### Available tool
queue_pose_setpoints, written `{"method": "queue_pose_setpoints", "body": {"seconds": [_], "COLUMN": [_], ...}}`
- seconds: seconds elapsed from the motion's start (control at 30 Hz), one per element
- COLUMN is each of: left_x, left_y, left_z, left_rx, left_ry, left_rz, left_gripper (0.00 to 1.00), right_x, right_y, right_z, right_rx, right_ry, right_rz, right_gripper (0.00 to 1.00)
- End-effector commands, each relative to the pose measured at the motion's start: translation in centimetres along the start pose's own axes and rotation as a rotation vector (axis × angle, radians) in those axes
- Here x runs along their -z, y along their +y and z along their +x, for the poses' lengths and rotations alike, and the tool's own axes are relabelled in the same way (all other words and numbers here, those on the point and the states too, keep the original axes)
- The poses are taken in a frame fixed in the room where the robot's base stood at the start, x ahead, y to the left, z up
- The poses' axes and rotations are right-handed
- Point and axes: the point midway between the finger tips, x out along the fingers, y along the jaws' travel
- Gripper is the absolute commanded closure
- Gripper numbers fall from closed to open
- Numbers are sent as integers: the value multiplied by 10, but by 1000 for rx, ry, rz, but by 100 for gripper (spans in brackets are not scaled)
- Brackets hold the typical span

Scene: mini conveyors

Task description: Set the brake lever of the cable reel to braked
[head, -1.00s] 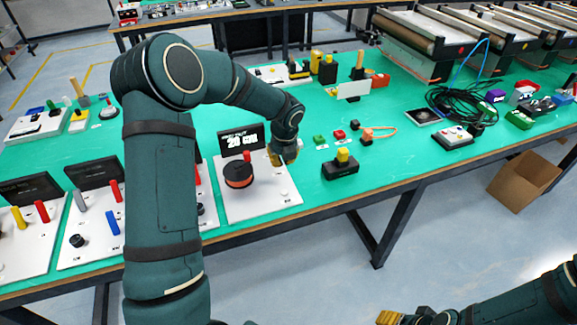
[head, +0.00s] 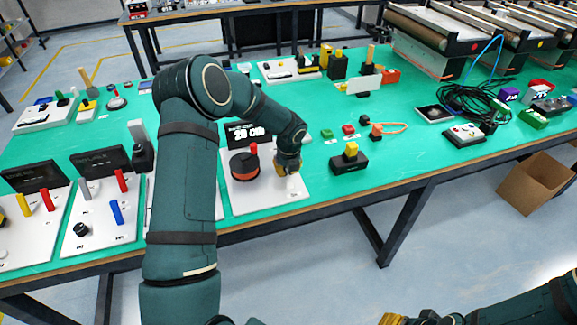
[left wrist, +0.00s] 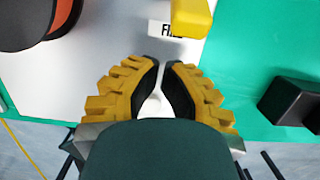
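The cable reel (head: 244,168), a black and orange drum with a red knob, stands on a white board (head: 240,204) below a black display. The reel also shows at the top left of the left wrist view (left wrist: 62,18). A yellow block (left wrist: 190,18), probably the brake lever's handle, lies just beyond my left fingertips, beside a partly hidden label. My left gripper (head: 287,170) is low over the board, right of the reel. Its fingertips (left wrist: 163,66) nearly meet, with a narrow empty slit between them. My right gripper (head: 405,319) is cut off at the bottom edge.
A black box with a yellow top (head: 350,158) stands right of the board. Boards with coloured levers (head: 100,215) lie left, partly behind my left arm. Small red and green blocks and a cable coil (head: 470,102) lie farther right.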

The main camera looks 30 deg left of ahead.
Motion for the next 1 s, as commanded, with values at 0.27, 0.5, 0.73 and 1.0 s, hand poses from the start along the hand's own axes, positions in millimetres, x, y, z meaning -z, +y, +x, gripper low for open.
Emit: {"method": "queue_pose_setpoints", "body": {"seconds": [0.27,0.5,0.73,1.0], "left_x": [-28,-30,-29,-24], "left_y": [0,0,-1,-6], "left_z": [-12,-14,-14,-19], "left_rx": [3,3,3,3], "left_ry": [-4,-3,-1,36], "left_rz": [-3,-1,-1,-1], "left_gripper": [100,100,100,100], "right_x": [0,0,0,0], "right_y": [0,0,-1,-4], "right_z": [-1,-1,-1,-11], "right_rx": [0,0,0,0], "right_ry": [1,1,1,-1], "right_rz": [0,0,0,1], "right_gripper": [46,46,46,46]}}
